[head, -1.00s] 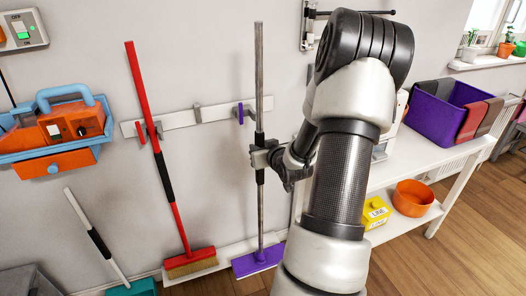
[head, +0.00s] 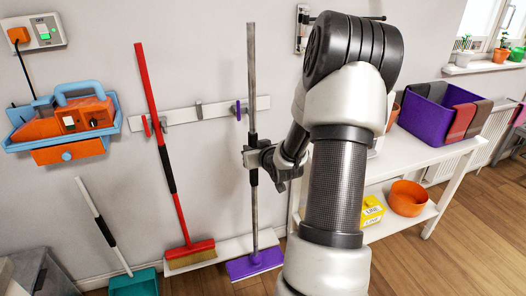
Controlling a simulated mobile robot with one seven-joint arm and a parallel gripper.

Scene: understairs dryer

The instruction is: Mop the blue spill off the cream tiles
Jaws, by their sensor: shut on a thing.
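A mop (head: 252,110) with a grey handle, a black grip and a flat purple head stands nearly upright by the wall. My gripper (head: 254,159) is shut on its handle near the top of the black grip. The purple head (head: 256,264) is low, by the white ledge; I cannot tell whether it touches anything. A purple clip (head: 238,111) on the white wall rail shows just left of the handle, apart from it. The blue spill and the cream tiles are not in view.
A red broom (head: 161,150) leans on the rail (head: 215,112) to the left. A teal dustpan (head: 133,284) stands lower left. A white shelf table (head: 415,160) with a purple bin (head: 440,117) stands at the right. Wooden floor (head: 460,240) is clear at lower right.

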